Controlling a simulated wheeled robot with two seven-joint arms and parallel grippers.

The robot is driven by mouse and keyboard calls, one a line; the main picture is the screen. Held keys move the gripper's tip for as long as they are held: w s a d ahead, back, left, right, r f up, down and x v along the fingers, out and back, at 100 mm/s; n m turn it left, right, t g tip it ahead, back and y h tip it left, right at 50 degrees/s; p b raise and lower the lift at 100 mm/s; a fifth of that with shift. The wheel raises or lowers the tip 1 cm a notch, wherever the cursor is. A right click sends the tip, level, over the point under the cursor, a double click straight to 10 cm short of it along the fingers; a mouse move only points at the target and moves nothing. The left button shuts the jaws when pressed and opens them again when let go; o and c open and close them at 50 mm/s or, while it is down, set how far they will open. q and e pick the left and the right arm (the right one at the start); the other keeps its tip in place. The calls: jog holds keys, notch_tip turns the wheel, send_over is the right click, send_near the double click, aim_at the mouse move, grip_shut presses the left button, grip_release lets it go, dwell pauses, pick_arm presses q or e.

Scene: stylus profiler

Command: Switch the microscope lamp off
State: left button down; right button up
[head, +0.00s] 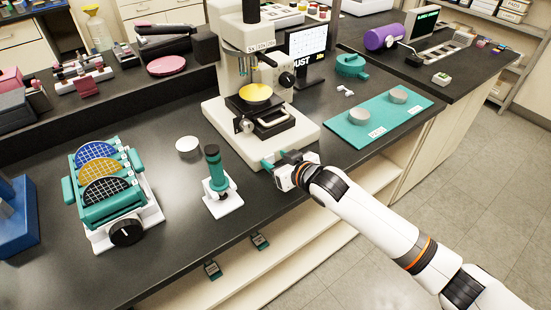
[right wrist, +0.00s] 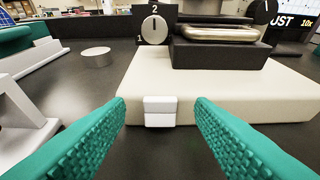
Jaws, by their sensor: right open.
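The microscope (head: 228,118) stands on the black bench, with a yellow disc (head: 256,92) on its stage. In the right wrist view, its cream base (right wrist: 225,95) carries a small white rocker switch (right wrist: 160,104) on the front face. A round metal knob (right wrist: 154,30) marked 1 and 2 sits above the base. My right gripper (head: 273,161) is at the base's front edge, its teal fingers open and empty. In the right wrist view, the fingers (right wrist: 160,112) stand apart on either side of the switch, which lies ahead between them. My left gripper is not in view.
Left of the microscope are a green upright tool on a white stand (head: 214,178), a metal disc (head: 188,145) and a teal wafer rack (head: 104,186). A teal mat (head: 378,123) with two discs lies right. A small monitor (head: 306,42) stands behind.

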jog(key=shift+w+a+f, duration=0.2)
jog(key=shift+w+a, duration=0.1)
jog(key=shift+w, duration=0.05)
